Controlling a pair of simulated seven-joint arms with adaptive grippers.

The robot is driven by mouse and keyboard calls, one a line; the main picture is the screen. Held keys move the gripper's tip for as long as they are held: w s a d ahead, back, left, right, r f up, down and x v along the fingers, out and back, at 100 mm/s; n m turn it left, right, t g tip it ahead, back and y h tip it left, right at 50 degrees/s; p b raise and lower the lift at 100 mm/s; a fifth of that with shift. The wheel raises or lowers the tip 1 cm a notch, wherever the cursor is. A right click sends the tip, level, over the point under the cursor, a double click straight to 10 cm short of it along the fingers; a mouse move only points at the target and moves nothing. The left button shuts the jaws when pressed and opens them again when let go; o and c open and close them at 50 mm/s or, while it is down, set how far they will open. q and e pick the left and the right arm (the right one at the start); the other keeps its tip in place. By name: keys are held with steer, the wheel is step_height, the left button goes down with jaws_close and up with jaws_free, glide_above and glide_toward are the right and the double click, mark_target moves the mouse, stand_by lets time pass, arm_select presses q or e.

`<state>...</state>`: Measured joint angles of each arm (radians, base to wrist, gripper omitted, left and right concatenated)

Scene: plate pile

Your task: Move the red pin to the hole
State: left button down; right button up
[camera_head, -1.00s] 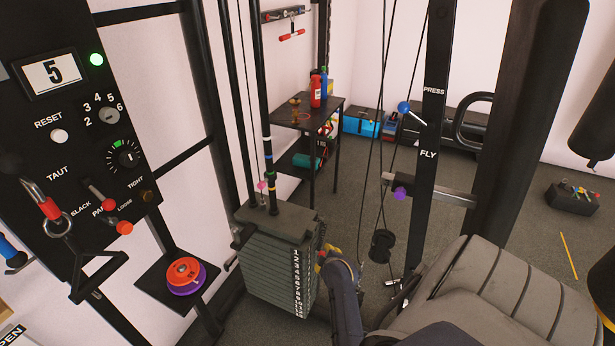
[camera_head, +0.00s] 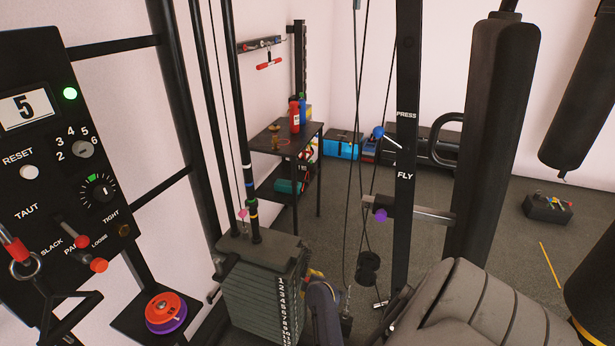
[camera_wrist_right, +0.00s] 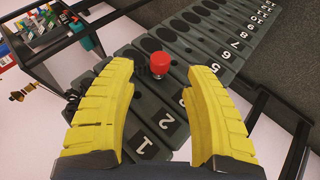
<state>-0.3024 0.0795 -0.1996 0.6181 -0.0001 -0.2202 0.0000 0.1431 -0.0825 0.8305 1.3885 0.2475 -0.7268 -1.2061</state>
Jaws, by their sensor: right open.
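The red pin (camera_wrist_right: 159,65) shows its round red head in the right wrist view, at the front of the weight stack (camera_wrist_right: 190,50). It sits among dark oval holes (camera_wrist_right: 191,17) beside the number labels. I cannot tell which number it sits at. My right gripper (camera_wrist_right: 159,98) has two yellow fingers, spread open and empty, with the pin head beyond and between their tips. In the head view, the right gripper (camera_head: 314,274) is small and partly hidden by my arm, close to the right side of the stack (camera_head: 258,292). The left gripper is not in view.
A control panel (camera_head: 60,160) reading 5 with a green light stands at the left. Orange and purple discs (camera_head: 166,312) lie on a small shelf below it. Cables (camera_head: 357,150) and the upright post (camera_head: 405,150) stand behind the stack. A padded seat (camera_head: 480,310) is at the right.

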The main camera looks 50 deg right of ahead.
steer(key=shift+x, duration=2.45)
steer(key=shift+c, duration=0.4)
jaws_close()
